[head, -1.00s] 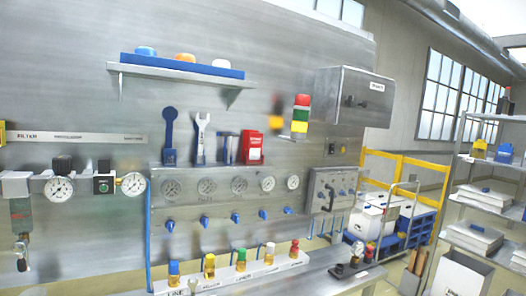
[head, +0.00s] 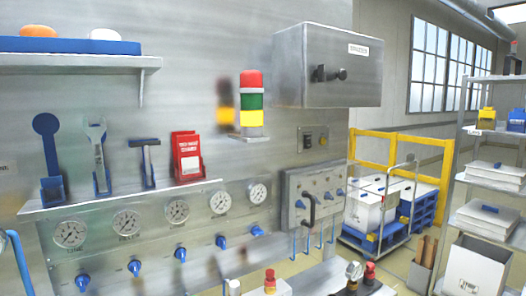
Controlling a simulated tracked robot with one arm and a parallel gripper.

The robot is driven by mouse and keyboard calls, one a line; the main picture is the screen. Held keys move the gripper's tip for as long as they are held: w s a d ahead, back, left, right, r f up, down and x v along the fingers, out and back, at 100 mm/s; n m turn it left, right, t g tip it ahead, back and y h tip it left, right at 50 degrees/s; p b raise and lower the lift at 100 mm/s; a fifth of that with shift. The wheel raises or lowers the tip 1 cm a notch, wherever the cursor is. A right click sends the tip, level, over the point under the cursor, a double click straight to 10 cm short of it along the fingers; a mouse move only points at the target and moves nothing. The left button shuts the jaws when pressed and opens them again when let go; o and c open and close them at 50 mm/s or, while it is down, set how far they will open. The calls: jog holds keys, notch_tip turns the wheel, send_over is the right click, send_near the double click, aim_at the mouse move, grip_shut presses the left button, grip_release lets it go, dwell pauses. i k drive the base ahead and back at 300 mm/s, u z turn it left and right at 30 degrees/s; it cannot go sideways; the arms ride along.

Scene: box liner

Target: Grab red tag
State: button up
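The red tag (head: 187,154) stands upright in a red holder on the narrow ledge above the gauges, left of the middle in the head view. White lettering shows on its face. It is the rightmost item in a row with a blue tool, a wrench and a blue-handled tool. My gripper is not in view, so its distance from the tag does not show.
A stack light (head: 251,100) juts from the wall right of the tag, and a grey box (head: 328,68) projects further right. A shelf (head: 80,62) overhangs at upper left. Gauges (head: 177,211) and blue valves (head: 180,254) line the panel below. Yellow rails (head: 400,147) stand behind right.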

aim_at(188, 146)
jog(key=i, duration=1.3)
jog(key=u, duration=0.5)
